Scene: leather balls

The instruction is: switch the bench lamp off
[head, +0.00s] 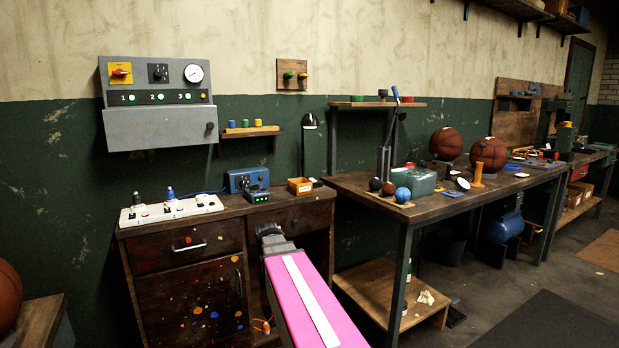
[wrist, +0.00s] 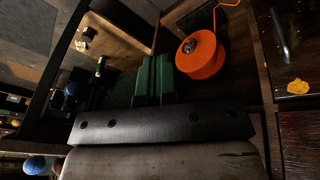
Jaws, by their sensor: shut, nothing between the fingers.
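What looks like the bench lamp (head: 310,120) stands at the back of the wooden desk, against the green wall. Its shade is dark with a pale underside; I cannot tell if it is lit. A white power strip (head: 172,208) with plugs and switches lies on the left of the desk top. A blue box (head: 247,180) and a small black box with green lights (head: 256,197) stand right of it. My gripper (head: 268,230) is in front of the desk, near its front edge, apart from these things. In the wrist view its green fingers (wrist: 155,78) are together and empty.
An orange reel (wrist: 201,54) with a cord is near the fingers in the wrist view. A grey control panel (head: 158,85) hangs above. The long workbench (head: 440,205) on the right holds balls and tools.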

